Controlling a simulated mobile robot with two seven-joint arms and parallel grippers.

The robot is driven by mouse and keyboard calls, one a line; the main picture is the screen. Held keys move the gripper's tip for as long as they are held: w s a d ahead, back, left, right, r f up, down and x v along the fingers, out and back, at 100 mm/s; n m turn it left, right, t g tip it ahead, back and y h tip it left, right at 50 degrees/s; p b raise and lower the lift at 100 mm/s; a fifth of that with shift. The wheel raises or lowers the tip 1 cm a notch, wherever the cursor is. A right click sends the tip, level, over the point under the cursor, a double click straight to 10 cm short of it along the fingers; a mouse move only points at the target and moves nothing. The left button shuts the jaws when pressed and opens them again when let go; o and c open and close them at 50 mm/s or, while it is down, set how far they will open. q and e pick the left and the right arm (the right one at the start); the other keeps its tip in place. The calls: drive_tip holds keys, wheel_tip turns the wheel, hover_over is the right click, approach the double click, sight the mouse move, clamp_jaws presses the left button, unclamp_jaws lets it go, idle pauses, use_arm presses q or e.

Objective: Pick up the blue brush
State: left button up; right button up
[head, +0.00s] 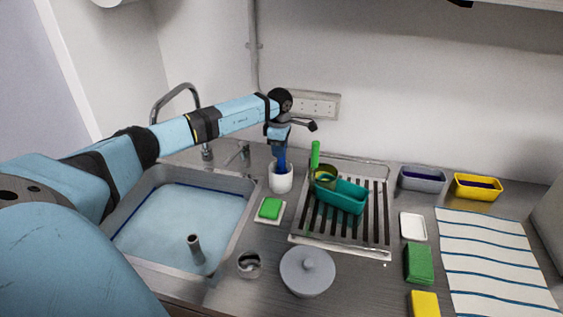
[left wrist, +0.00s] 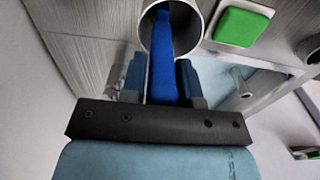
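The blue brush (head: 282,160) stands upright in a white cup (head: 281,182) right of the sink in the head view. In the left wrist view its blue handle (left wrist: 164,75) runs from the cup (left wrist: 202,18) up between my fingers. My left gripper (head: 281,147) points down just above the cup. Its fingers (left wrist: 163,82) lie close on both sides of the handle, and it looks shut on it. The brush's lower end is hidden inside the cup. My right gripper is not in view.
The sink (head: 180,225) is left, with a tap (head: 180,92) behind. A green sponge (head: 269,208) lies before the cup. Right is a drying rack (head: 345,240) with a teal container (head: 341,197). A lidded grey pot (head: 307,271) stands in front. Free room is above the counter.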

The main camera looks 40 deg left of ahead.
use_arm(q)
clamp_jaws()
